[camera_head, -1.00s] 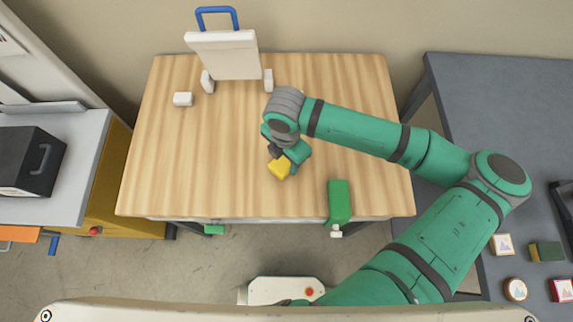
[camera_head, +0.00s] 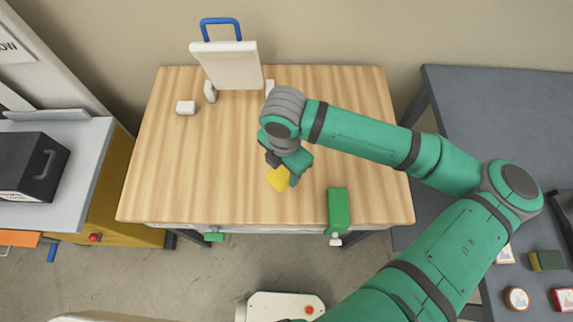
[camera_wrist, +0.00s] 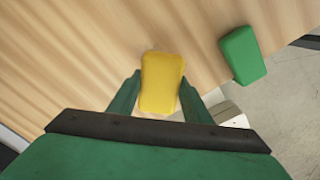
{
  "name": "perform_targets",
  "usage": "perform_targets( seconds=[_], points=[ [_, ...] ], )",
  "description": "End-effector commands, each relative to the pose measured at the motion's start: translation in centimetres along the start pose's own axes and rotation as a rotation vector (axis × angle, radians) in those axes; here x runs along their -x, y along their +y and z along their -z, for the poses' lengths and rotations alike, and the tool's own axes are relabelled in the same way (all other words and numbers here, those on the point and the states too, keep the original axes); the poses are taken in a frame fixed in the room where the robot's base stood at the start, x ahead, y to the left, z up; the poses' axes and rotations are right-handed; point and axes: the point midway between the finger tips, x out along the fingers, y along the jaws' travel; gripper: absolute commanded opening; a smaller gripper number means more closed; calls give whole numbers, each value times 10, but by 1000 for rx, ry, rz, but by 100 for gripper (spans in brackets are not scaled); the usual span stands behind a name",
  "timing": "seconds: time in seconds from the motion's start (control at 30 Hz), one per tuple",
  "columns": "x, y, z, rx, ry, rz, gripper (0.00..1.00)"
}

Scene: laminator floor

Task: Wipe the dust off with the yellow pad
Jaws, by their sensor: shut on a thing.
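The yellow pad (camera_head: 278,179) is between the fingers of my gripper (camera_head: 284,172), over the front middle of the wooden table (camera_head: 170,170). In the wrist view the yellow pad (camera_wrist: 161,82) sits between the two green fingers of my gripper (camera_wrist: 160,92), which is shut on it. The pad is at or just above the wood; I cannot tell if it touches. I can make out no dust on the visible wood. My arm hides part of the table's right half.
A green block (camera_head: 338,209) lies at the table's front right edge. A grey table (camera_head: 500,110) is on the right, a black box (camera_head: 32,165) on the left.

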Motion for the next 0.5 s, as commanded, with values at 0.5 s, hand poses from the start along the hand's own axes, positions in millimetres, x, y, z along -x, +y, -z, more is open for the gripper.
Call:
perform_targets(
  seconds=[0.5],
  points=[
    [23,4,3,11,-1,0,12]
  ],
)
